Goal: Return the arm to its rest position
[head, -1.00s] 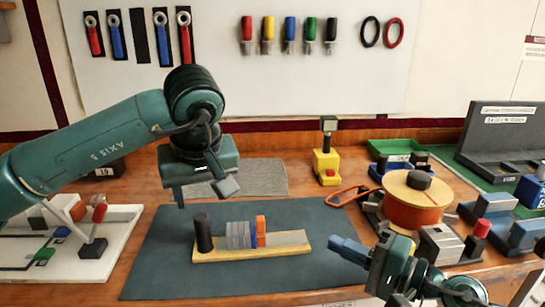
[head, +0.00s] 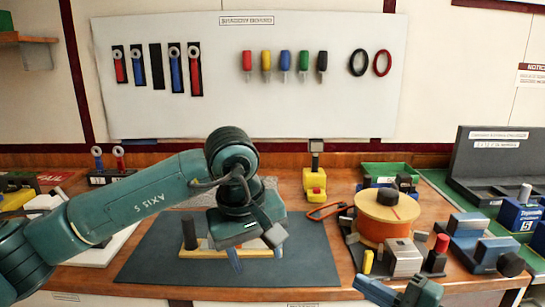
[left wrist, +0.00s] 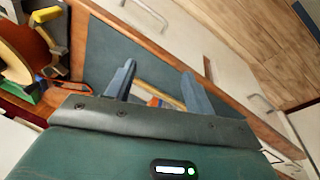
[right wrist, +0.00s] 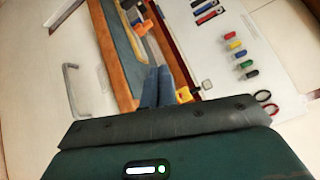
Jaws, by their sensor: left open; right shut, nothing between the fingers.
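My left arm reaches in from the left of the head view. Its gripper (head: 255,258) is open, fingers pointing down in front of the wooden rail (head: 208,252) on the dark mat. The left gripper also shows in the left wrist view (left wrist: 158,85), its fingers apart with nothing gripped. A dark cylinder (head: 189,233) stands at the rail's left end. The rest of the rail is mostly hidden behind the left gripper. My right gripper (head: 362,284) is at the bottom edge of the head view, partly cut off. In the right wrist view its fingers (right wrist: 157,86) are together and empty.
The dark mat (head: 150,262) is clear around the rail. An orange spool (head: 385,215), a grey block (head: 403,258) and blue fixtures (head: 478,245) crowd the right side. A yellow post (head: 315,185) stands behind. A tool board (head: 300,110) hangs on the wall.

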